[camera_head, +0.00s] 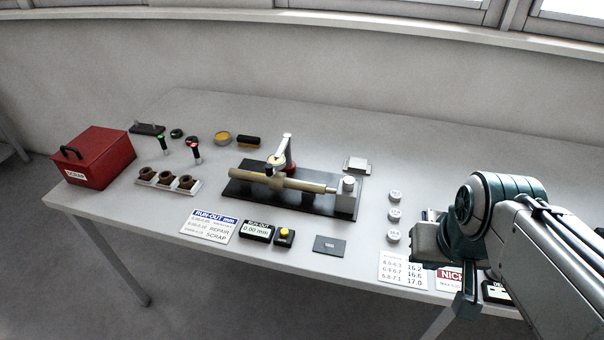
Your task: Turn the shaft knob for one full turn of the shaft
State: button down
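A tan shaft (305,185) lies roughly level across a black base plate (262,197) in the middle of the table. A dial gauge on an upright grey arm (287,150) stands over the shaft. A light grey block with a rounded top (347,198) stands at the shaft's right end; I cannot tell clearly which part there is the knob. My gripper (467,303) is at the table's front right, well apart from the shaft and pointing downward. My own arm partly hides it, and its finger opening does not show.
A run-out display (257,231), a yellow button (285,234) and printed cards (208,226) lie in front of the fixture. Grey discs (394,215) stand between the fixture and my arm. A red scrap box (95,157) is far left. The table's back right is clear.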

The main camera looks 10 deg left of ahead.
aim_at(349, 182)
jog(key=u, duration=0.5)
jog(key=k, duration=0.6)
jog(key=u, duration=0.9)
jog(key=i, duration=0.8)
jog(key=z, duration=0.8)
jog(key=i, duration=0.7)
jog(key=z, duration=0.75)
